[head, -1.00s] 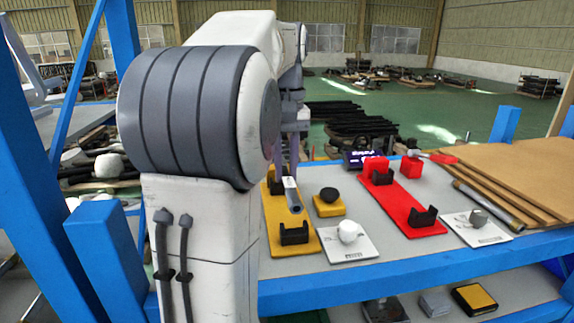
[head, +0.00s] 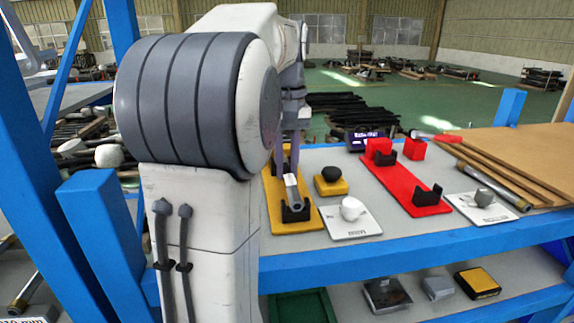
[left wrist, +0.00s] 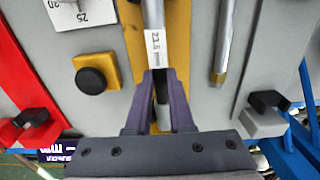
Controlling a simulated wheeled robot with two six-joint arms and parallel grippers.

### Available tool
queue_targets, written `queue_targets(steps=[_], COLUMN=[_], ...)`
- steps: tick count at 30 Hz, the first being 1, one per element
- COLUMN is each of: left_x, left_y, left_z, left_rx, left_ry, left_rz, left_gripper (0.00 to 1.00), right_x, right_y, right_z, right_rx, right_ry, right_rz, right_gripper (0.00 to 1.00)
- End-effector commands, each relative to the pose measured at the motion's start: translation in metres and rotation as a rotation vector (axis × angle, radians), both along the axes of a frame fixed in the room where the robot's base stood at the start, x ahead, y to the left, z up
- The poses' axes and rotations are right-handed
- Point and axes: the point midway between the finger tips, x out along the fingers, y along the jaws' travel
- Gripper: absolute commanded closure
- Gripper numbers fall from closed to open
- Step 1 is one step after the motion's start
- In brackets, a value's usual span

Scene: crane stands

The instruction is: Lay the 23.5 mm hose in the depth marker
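The hose (head: 293,191) is a grey tube with a white label, which reads 23.5 mm in the left wrist view (left wrist: 155,47). Its near end is at the front black cradle (head: 296,212) of a yellow stand (head: 277,219); whether it touches the cradle is unclear. My left gripper (left wrist: 162,72) has its purple fingers on both sides of the hose and looks shut on it. In the head view the fingers (head: 288,165) are partly hidden by my arm. No marking tells me which stand is the depth marker. My right gripper is not in view.
A yellow block with a black knob (head: 331,181), a white plate with a pale lump (head: 352,209) and a red stand with black cradles (head: 402,186) lie to the right. Another tube (head: 494,187) lies by brown boards (head: 520,155). A blue beam (head: 420,246) edges the table.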

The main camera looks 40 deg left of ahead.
Motion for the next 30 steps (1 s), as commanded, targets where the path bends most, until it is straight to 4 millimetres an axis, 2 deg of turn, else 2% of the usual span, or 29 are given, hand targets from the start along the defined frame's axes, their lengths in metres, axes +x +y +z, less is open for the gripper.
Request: queue_targets(steps=[1, 3, 14, 17, 30], left_x=[0.000, 0.000, 0.000, 0.001, 0.001], left_y=[0.000, 0.000, 0.000, 0.001, 0.001], left_z=[0.001, 0.001, 0.003, 0.013, 0.090], left_rx=[0.001, 0.001, 0.001, 0.002, 0.001], left_ry=[-0.001, -0.001, -0.001, -0.003, -0.002], left_rz=[0.000, 0.000, 0.000, 0.000, 0.000], left_gripper=[0.64, 0.45, 0.45, 0.45, 0.45], right_x=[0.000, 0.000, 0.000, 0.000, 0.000], right_y=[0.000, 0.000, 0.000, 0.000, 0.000], right_z=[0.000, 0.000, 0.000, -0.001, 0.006], right_rx=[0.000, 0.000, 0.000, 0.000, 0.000], right_ry=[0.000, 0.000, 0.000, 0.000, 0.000], right_rz=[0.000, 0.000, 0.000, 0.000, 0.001], right_gripper=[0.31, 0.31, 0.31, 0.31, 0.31])
